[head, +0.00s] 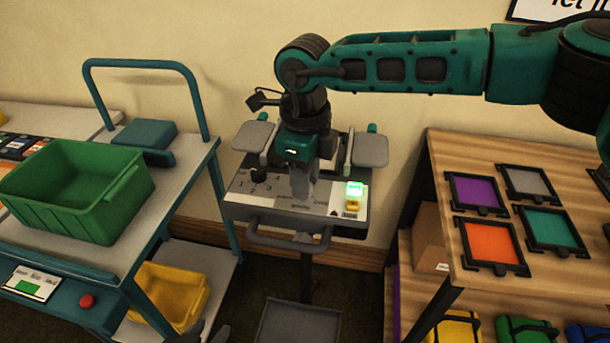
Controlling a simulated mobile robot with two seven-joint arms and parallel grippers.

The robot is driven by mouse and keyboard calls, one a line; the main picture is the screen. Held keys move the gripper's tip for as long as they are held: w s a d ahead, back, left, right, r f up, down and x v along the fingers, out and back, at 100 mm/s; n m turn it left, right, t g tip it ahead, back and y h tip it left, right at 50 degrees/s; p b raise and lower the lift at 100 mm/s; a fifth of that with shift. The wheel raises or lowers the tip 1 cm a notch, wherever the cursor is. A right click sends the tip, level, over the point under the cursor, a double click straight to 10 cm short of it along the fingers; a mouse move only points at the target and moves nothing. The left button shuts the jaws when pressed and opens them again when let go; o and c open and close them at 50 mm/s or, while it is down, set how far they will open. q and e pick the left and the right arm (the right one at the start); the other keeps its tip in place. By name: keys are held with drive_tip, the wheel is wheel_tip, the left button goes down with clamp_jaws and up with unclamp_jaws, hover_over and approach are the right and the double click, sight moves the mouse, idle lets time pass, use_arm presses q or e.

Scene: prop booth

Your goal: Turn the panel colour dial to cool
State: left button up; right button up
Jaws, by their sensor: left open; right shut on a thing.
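The control panel (270,202) is a light board with printed markings on a grey stand against the wall. My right gripper (302,190) comes down over the middle of it from the right-hand arm. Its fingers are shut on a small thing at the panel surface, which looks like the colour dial. The fingers hide the dial, so its setting cannot be read.
A trolley on the left carries a green crate (105,220), with a yellow bin (170,295) below. A wooden shelf (450,150) on the right holds framed coloured tiles, with bags underneath. A grey handle bar (290,242) runs along the panel's front.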

clamp_jaws()
drive_tip(key=shift+f+n+b, duration=0.1)
drive_tip(key=shift+n+b, duration=0.5)
drive_tip(key=shift+n, duration=0.1)
drive_tip(key=shift+n+b, duration=0.8)
drive_tip(key=shift+n, duration=0.4)
drive_tip(key=n+b, duration=0.1)
drive_tip(key=n, duration=0.2)
drive_tip(key=shift+b, duration=0.3)
drive_tip(key=n+b, duration=0.1)
drive_tip(key=n, duration=0.3)
drive_tip(key=shift+n, duration=0.5)
